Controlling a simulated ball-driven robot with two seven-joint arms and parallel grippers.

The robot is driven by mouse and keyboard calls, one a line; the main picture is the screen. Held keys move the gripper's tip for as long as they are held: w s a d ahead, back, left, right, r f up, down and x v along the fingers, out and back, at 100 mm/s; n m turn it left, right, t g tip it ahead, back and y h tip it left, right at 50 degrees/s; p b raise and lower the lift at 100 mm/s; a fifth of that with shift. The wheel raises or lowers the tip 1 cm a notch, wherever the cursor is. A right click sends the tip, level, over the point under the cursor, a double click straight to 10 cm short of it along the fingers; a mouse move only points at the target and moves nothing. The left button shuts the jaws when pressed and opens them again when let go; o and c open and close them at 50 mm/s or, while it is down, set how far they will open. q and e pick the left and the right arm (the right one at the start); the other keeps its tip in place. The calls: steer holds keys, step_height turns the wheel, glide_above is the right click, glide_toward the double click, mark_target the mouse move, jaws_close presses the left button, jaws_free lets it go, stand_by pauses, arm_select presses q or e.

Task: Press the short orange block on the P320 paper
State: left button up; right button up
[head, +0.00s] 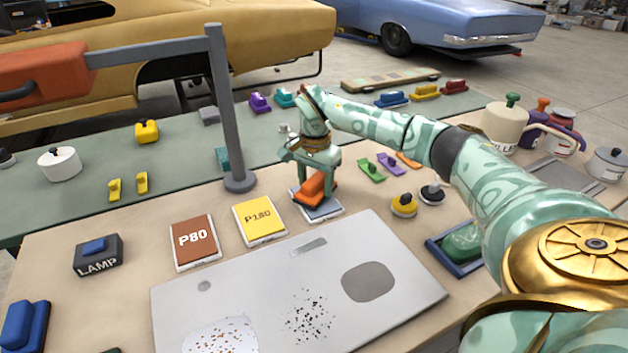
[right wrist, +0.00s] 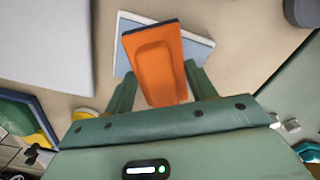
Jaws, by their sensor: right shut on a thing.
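The short orange block (head: 314,188) is between the fingers of my right gripper (head: 311,172), which is shut on it. It also shows in the right wrist view (right wrist: 160,72), with its raised grip towards me. A blue-grey sheet (head: 325,211) with a white border lies under the block on the bench. The sheet also shows in the right wrist view (right wrist: 197,49), turned at an angle to the block. Its label is hidden, so I cannot read P320. I cannot tell whether block and sheet touch. My left gripper is not in view.
The yellow P180 paper (head: 259,220) and brown P80 paper (head: 194,242) lie to the left. A grey panel (head: 230,295) lies in front. A grey post (head: 228,130) rises behind the papers. Yellow and black round knobs (head: 403,205) stand to the right.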

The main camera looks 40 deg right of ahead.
mark_target(315, 178)
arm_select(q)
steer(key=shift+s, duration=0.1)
arm_select(e)
steer(key=shift+f, duration=0.4)
stand_by(0.9)
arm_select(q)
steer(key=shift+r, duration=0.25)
arm_select(e)
steer(key=shift+f, duration=0.1)
stand_by(1.3)
arm_select(q)
steer(key=shift+p, duration=0.3)
arm_select(e)
step_height(315, 178, up, 7)
steer(key=p, duration=0.6)
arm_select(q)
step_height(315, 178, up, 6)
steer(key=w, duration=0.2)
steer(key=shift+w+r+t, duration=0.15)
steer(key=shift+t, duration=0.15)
